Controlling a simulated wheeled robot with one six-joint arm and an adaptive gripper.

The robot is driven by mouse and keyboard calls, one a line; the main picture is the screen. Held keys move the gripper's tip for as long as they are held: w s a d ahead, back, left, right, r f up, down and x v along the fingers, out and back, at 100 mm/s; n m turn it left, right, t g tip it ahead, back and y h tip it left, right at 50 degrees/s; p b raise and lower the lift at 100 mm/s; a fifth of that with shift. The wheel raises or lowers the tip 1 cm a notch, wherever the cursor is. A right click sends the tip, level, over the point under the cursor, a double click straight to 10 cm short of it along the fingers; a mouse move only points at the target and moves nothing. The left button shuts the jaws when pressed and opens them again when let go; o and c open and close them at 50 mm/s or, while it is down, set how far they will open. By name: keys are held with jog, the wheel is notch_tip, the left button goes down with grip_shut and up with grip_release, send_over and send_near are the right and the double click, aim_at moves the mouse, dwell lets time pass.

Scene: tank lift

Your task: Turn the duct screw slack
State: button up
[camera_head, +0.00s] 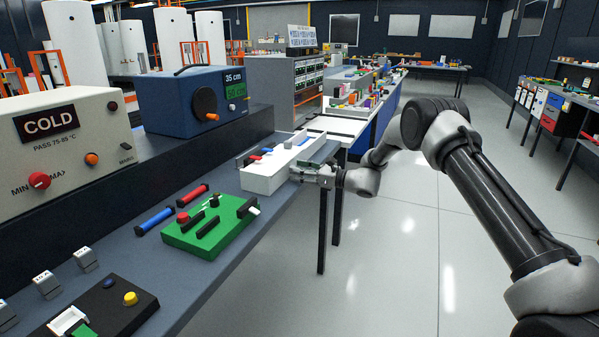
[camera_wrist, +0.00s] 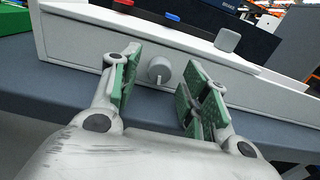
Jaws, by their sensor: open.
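The duct screw (camera_wrist: 159,69) is a small light-grey round knob with a narrow tab, on the front wall of a long white duct (camera_wrist: 85,45). The white duct (camera_head: 268,183) lies along the bench's front edge in the head view. My gripper (camera_wrist: 158,73) is open, with its green-padded fingers on the left and right of the screw. The screw shows between the fingers, and a gap is visible on each side.
Red and blue pieces lie in or behind the duct. A green board (camera_head: 212,228) with switches sits on the bench (camera_head: 160,262) left of the duct. A blue box with a dial (camera_head: 190,100) stands behind. Open floor (camera_head: 400,250) lies right of the bench.

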jog(key=shift+a, duration=0.2)
grip_shut()
jog(key=shift+n, duration=0.8)
grip_release()
jog(key=v, duration=1.2)
